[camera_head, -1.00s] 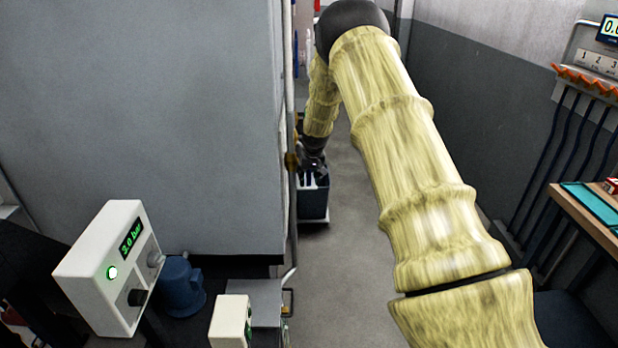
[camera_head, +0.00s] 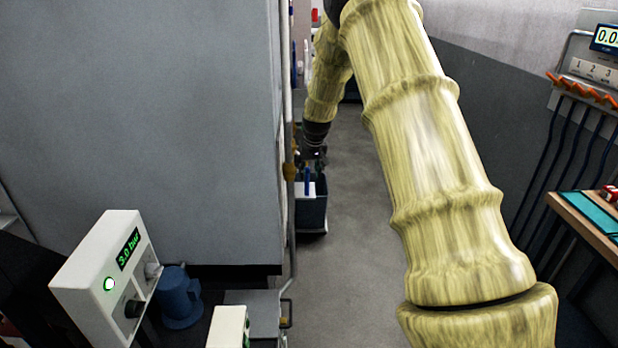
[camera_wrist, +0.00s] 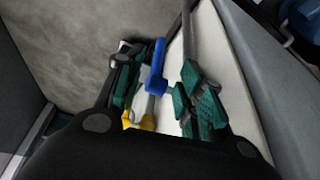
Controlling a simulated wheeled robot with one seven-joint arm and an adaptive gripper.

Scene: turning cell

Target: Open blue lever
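The blue lever (camera_wrist: 157,66) stands in the middle of the wrist view, above a yellow fitting (camera_wrist: 143,121). My gripper (camera_wrist: 158,82) is open, with its teal-padded fingers on either side of the lever. A gap shows between the lever and the right pads; I cannot tell whether the left finger touches it. In the head view my gripper (camera_head: 311,160) is small and low beside the grey cabinet's edge, with the blue lever (camera_head: 307,181) just below it. Exact contact is hidden there.
The large grey cabinet (camera_head: 140,120) borders the left of the aisle, with a vertical pipe (camera_head: 288,90) along its edge. A dark bin (camera_head: 312,212) stands below my gripper. The floor (camera_head: 350,240) is clear. A workbench (camera_head: 585,222) is at the right.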

